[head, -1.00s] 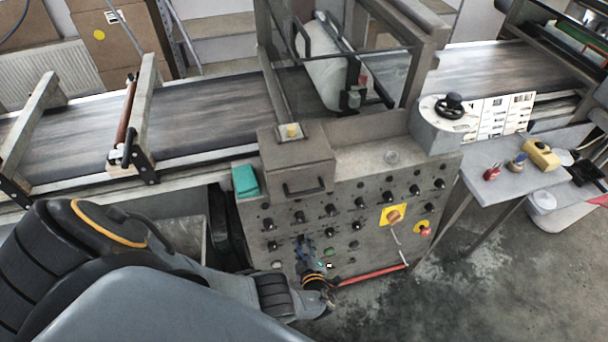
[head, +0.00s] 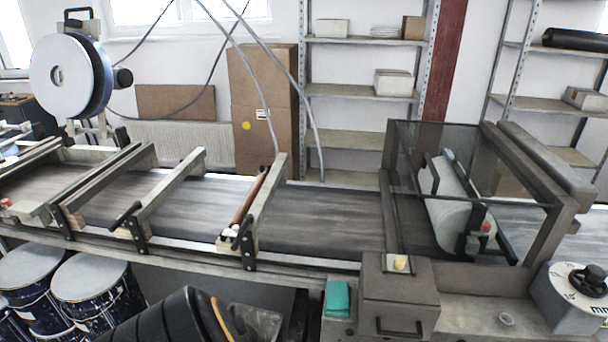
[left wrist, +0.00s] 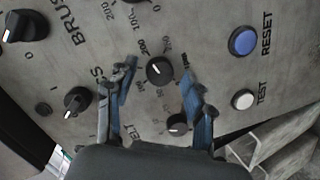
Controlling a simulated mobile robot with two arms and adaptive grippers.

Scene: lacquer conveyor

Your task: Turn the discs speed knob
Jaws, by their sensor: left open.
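In the left wrist view a small round black knob (left wrist: 160,70) with a white pointer line sits on the grey panel (left wrist: 215,90), with a printed number scale around it. My left gripper (left wrist: 158,69) is open, its blue fingers on either side of this knob with a gap on both sides. A label ending in S is partly hidden by the left finger, so I cannot read the knob's full name. Another black knob (left wrist: 76,100) is left of the fingers, and one more (left wrist: 177,124) is below, between them. My right gripper is in neither view.
A blue RESET button (left wrist: 243,41) and a white TEST button (left wrist: 242,99) are right of the fingers. The head view shows the conveyor belt (head: 315,225), a teal object (head: 337,298) beside the grey box (head: 400,290), and drums (head: 92,280) at lower left.

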